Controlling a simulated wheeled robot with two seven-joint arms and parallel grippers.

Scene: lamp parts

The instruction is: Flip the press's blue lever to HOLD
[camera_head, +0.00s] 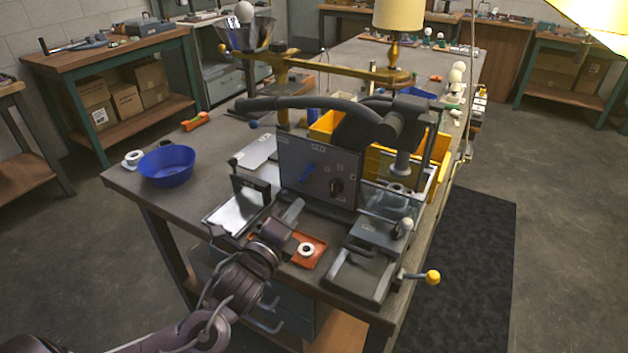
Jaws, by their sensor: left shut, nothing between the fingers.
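The press is a dark grey machine with an upright control panel (335,192) facing me. The blue lever (308,171) sits on the left half of the panel and slants. The lettering around it is too small to read. A black knob (336,187) sits to its right. My left gripper (293,210) is in front of and below the panel's lower left part. It is shut and empty, its tips lower than the lever and seemingly apart from it. My right gripper is out of view.
An orange tray (310,257) with a white ring lies beside my left gripper. A grey fixture (358,262) with a yellow-knobbed handle (432,277) stands right of it. A blue bowl (167,166) is at left, yellow bins (326,126) behind the press. A brass lamp arm (330,69) spans above.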

